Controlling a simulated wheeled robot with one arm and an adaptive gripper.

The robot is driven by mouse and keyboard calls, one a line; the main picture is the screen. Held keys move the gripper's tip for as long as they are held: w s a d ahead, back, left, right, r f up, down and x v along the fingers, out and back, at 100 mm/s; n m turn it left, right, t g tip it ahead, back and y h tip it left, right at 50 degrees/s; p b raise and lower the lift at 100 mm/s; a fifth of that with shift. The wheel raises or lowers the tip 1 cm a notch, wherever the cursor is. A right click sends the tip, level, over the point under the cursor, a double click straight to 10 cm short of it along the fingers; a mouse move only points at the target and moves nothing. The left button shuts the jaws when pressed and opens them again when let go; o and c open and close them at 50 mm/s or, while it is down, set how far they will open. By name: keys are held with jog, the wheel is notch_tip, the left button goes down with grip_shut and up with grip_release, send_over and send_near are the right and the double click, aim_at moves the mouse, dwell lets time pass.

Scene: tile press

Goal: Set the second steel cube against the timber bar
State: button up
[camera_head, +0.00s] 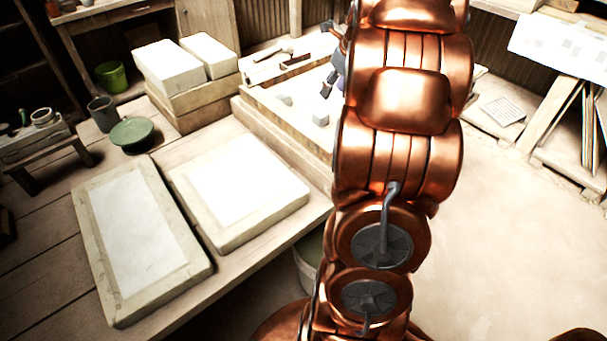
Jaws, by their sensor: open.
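Two small grey steel cubes show on a pale board left of my arm: one cube (285,99) farther left and one cube (321,119) nearer my arm. They stand apart from each other. A long timber strip (275,124) runs along the board's near edge; I cannot tell whether it is the timber bar. A gap shows between this strip and both cubes. My gripper (328,85) is partly visible as dark fingers behind the copper arm, above and beyond the nearer cube. It is open, and nothing shows between its fingers. My arm hides the board's right part.
Two framed pale slabs lie on the bench, a left slab (140,235) and a right slab (240,190). White blocks (170,66) are stacked behind them. Hand tools (285,58) lie at the board's back. A green round dish (132,134) stands left. Open floor lies right.

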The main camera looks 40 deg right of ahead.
jog(key=s+a+f+n+g+y, duration=0.15)
jog(key=s+a+n, duration=0.25)
jog(key=a+n, duration=0.75)
jog(key=s+a+n+g, duration=0.25)
jog(key=a+n, duration=0.45)
jog(key=a, duration=0.9)
jog(key=s+a+f+n, duration=0.1)
jog(key=s+a+n, duration=0.2)
jog(key=s+n, duration=0.3)
jog(key=s+a+f+n+g+h, duration=0.1)
jog(key=s+a+f+n, duration=0.1)
jog(key=s+n, duration=0.3)
jog(key=s+a+f+n+g, duration=0.1)
jog(key=s+a+n, duration=0.3)
jog(key=s+n, duration=0.2)
jog(key=shift+s+a+f+n, duration=0.3)
jog(key=shift+s+a+n, duration=0.1)
jog(key=shift+s, duration=0.65)
jog(key=shift+h, duration=0.25)
notch_tip(320, 180, up, 7)
jog(key=p, duration=0.7)
